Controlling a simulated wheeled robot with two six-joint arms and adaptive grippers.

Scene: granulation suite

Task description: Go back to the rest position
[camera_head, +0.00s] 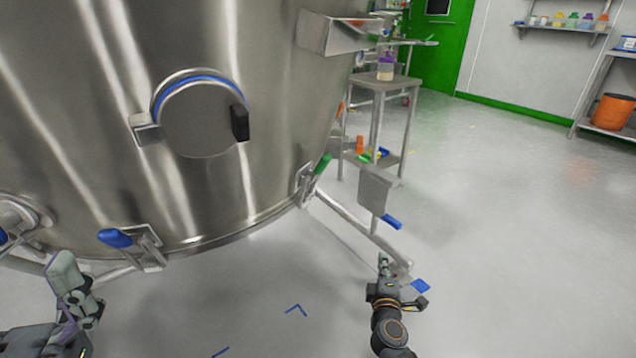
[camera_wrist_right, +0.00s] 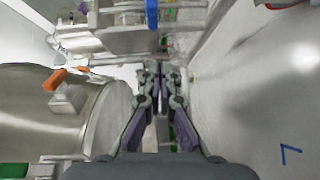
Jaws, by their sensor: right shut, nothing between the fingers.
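My right gripper (camera_head: 384,268) is over the grey floor at the lower right of the head view, apart from the steel vessel (camera_head: 80,110). In the right wrist view the right gripper (camera_wrist_right: 160,68) points away from the camera, its fingers together and empty. My left gripper (camera_head: 62,268) shows at the lower left of the head view, close to the vessel's lower edge in the picture. It is seen from the side, and I cannot tell whether its fingers are apart. Whether it touches the vessel is also unclear.
The vessel has a round port (camera_head: 200,120) and a blue-handled clamp (camera_head: 116,238). A steel stand (camera_head: 376,84) holds a purple-lidded jar (camera_head: 386,68). A wall shelf (camera_head: 565,28) and an orange bucket (camera_head: 611,112) are at the far right. The floor (camera_head: 500,230) on the right is clear.

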